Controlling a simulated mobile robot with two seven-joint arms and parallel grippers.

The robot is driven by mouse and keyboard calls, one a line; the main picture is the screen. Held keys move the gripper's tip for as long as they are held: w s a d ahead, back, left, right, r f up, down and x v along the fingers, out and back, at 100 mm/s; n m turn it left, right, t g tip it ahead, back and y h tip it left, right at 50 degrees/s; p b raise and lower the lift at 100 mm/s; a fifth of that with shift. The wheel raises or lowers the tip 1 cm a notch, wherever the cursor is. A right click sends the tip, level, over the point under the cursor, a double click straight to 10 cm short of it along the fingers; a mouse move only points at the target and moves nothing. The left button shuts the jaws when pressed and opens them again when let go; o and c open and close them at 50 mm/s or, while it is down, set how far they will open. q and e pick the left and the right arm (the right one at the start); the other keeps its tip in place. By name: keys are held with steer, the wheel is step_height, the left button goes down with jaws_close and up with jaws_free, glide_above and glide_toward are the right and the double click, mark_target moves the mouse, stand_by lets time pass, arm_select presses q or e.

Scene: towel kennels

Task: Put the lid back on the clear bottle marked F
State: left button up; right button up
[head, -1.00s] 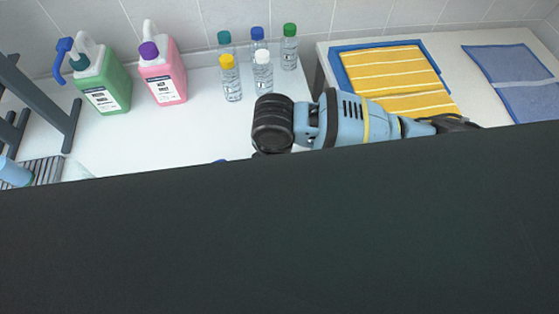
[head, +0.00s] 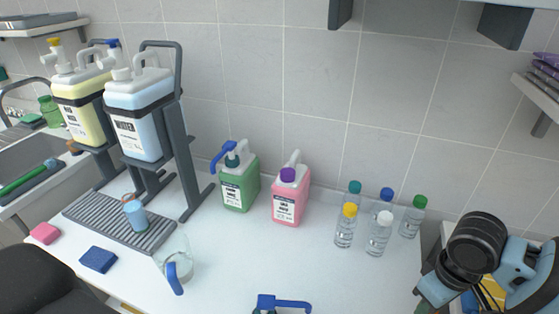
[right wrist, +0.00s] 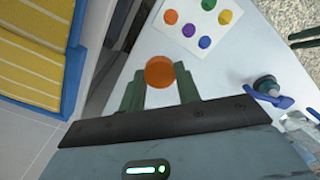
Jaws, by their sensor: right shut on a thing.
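In the right wrist view a round orange lid (right wrist: 159,72) sits between the green fingers of my right gripper (right wrist: 160,84), which is shut on it. In the head view my right arm enters at the right edge; its fingers are mostly out of frame. Several clear bottles stand at the back of the white counter, with a yellow-capped bottle (head: 344,228), a white-capped bottle (head: 377,238) and a green-capped bottle (head: 411,219) among them. Their letters are too small to read, and I cannot pick out the bottle marked F. My left gripper is not in view.
A green jug (head: 239,188) and a pink jug (head: 290,199) stand left of the bottles. A blue pump head (head: 282,303) shows at the front. The counter's middle is clear.

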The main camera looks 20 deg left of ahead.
steer(key=w+d+r+m, duration=0.3)
steer(key=d+r+m, duration=0.3)
steer(key=r+m, duration=0.2)
steer(key=shift+d+m, duration=0.35)
steer(key=shift+m, duration=0.35)
